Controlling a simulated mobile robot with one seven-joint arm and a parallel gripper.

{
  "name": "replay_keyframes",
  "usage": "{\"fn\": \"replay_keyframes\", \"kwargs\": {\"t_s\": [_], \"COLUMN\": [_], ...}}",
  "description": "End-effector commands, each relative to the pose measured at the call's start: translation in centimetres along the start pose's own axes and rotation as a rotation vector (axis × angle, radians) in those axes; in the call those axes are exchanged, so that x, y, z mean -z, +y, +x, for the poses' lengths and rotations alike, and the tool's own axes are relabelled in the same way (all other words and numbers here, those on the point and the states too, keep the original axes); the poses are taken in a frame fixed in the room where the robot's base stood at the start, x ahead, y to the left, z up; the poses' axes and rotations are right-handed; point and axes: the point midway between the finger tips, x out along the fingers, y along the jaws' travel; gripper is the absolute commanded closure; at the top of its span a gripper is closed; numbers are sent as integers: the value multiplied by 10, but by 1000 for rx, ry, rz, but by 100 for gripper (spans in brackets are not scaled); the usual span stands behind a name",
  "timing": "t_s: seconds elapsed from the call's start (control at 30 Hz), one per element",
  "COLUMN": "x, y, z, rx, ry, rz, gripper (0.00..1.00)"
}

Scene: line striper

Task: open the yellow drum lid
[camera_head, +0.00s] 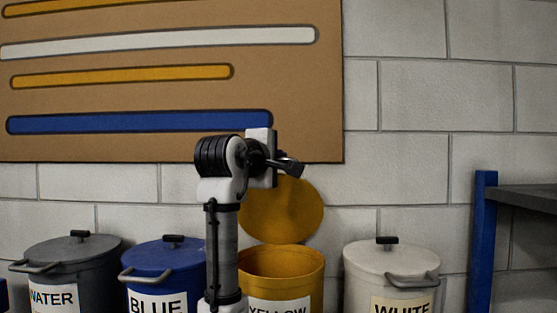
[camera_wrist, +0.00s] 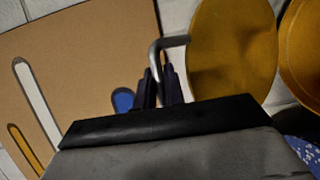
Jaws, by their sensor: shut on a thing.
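The yellow drum (camera_head: 280,265) stands among the other drums with its mouth uncovered. Its round yellow lid (camera_head: 290,210) is raised and stands nearly upright behind the mouth. The lid also shows in the wrist view (camera_wrist: 235,50), with part of the drum (camera_wrist: 306,50) at the right edge. A grey bent handle (camera_wrist: 172,42) reaches from the lid's edge to my gripper (camera_wrist: 158,88), whose dark fingers are shut on it. In the head view my gripper (camera_head: 290,165) is at the lid's top edge, partly hidden by my wrist.
Closed grey (camera_head: 75,252), blue (camera_head: 165,258) and white (camera_head: 388,262) drums stand on either side. A brown board with coloured stripes (camera_head: 170,100) hangs on the block wall behind. A shelf with a blue post (camera_head: 482,240) is at the right.

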Motion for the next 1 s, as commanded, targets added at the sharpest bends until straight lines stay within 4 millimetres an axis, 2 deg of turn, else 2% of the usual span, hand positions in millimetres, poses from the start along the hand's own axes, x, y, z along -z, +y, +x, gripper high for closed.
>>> {"fn": "replay_keyframes", "kwargs": {"t_s": [0.47, 0.5, 0.63, 1.0], "x": [0, 0, 0, 0], "y": [2, 2, 2, 1], "z": [1, 1, 2, -3], "rx": [7, 7, 7, 6], "ry": [-1, -1, -1, -1], "rz": [-3, -3, -3, -3], "gripper": [100, 87, 70, 68]}}
